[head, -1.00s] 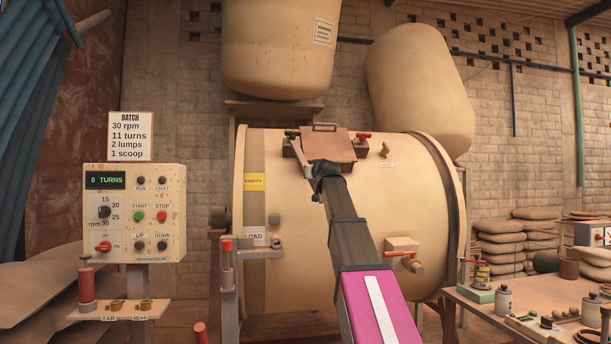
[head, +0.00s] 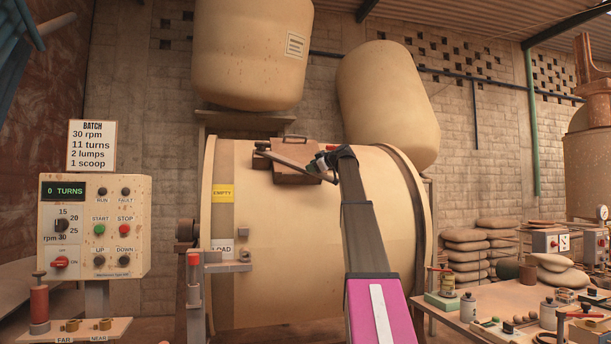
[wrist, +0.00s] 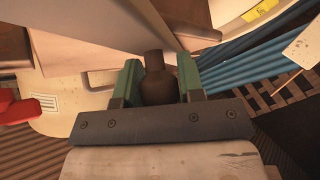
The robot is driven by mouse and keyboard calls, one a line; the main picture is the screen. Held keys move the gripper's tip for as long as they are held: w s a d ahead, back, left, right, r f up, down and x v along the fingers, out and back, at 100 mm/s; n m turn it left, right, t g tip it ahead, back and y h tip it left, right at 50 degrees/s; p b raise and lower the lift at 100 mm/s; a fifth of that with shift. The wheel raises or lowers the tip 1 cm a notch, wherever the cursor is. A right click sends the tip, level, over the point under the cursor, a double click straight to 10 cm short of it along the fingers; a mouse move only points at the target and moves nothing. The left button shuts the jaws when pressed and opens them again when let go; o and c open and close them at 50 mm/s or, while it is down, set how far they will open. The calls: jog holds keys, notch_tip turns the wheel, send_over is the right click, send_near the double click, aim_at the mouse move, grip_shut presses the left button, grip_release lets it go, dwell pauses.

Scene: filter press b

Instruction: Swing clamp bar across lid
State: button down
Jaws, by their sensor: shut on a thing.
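The brown lid (head: 297,143) sits on top of the cream drum, with a handle at its back edge. My gripper (head: 322,163) is at the bar's right end, by the lid's right side. In the wrist view, my gripper's green fingers (wrist: 158,82) are shut on the dark knob (wrist: 157,87) of the bar. The catch to the lid's right is mostly hidden by my gripper; only a red bit (head: 331,147) shows.
The drum (head: 300,255) fills the middle, with a bracket (head: 215,264) at its lower left. A control panel (head: 95,225) stands at the left. A workbench (head: 480,318) with jars and small tools is at the right. Two large tanks hang above.

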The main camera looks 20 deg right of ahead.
jog(key=w+d+r+n, duration=0.1)
jog(key=w+d+r+n+g, duration=0.1)
jog(key=w+r, duration=0.1)
jog(key=w+r+n+g+y, duration=0.1)
jog(key=shift+w+d+r+n, duration=0.2)
jog(key=shift+d+r+n, duration=0.1)
jog(key=shift+d+r, duration=0.1)
jog(key=c, duration=0.8)
grip_release()
jog(key=shift+a, duration=0.1)
jog(key=shift+s, duration=0.1)
jog(key=v, duration=1)
jog(key=shift+s+d+r, duration=0.15)
jog(key=shift+d+r, duration=0.05)
jog(key=shift+d, duration=0.1)
